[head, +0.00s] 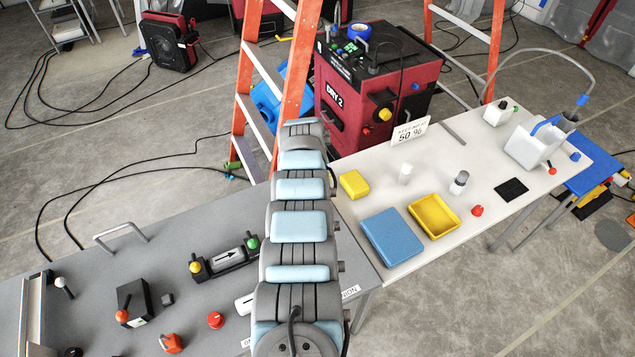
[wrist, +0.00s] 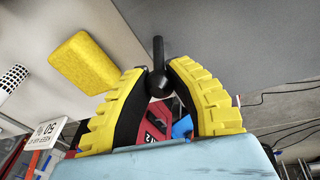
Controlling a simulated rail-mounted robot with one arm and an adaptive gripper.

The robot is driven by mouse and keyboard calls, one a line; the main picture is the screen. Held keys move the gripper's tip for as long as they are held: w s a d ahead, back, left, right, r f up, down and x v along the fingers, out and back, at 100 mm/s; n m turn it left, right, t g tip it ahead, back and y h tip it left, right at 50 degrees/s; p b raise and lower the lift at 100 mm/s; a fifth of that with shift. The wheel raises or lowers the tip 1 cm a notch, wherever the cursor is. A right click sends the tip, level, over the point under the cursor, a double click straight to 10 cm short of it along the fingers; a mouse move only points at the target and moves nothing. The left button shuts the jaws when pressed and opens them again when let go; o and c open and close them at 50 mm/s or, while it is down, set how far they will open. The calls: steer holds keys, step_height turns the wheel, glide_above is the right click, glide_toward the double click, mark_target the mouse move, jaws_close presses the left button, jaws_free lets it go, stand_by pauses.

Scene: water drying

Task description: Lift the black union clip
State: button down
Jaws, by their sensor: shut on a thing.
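In the wrist view my gripper (wrist: 158,72) has its two yellow-and-black fingers closed on a small black piece, which I take to be the black union clip (wrist: 158,54). It has a rounded end between the fingertips and a straight stem pointing up in the picture. The grey bench (wrist: 225,30) lies beyond it; I cannot tell whether the clip touches the bench. In the head view my arm hides the gripper and the clip. A label ending in "NION" (head: 350,292) lies on the grey bench beside my arm.
The white table holds a yellow block (head: 354,184), a blue box (head: 391,238), a yellow tray (head: 452,229) and small bottles. The grey bench (head: 60,330) bears a black pipe fixture (head: 226,262) and several knobs. An orange ladder (head: 246,70) and red dryer (head: 340,120) stand behind.

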steer(key=shift+r, duration=0.1)
steer(key=c, duration=0.9)
jaws_free()
steer(key=shift+o, duration=0.2)
steer(key=shift+a+r, duration=0.1)
steer(key=shift+r, duration=0.3)
steer(key=v, duration=1.1)
steer(key=shift+s, duration=0.1)
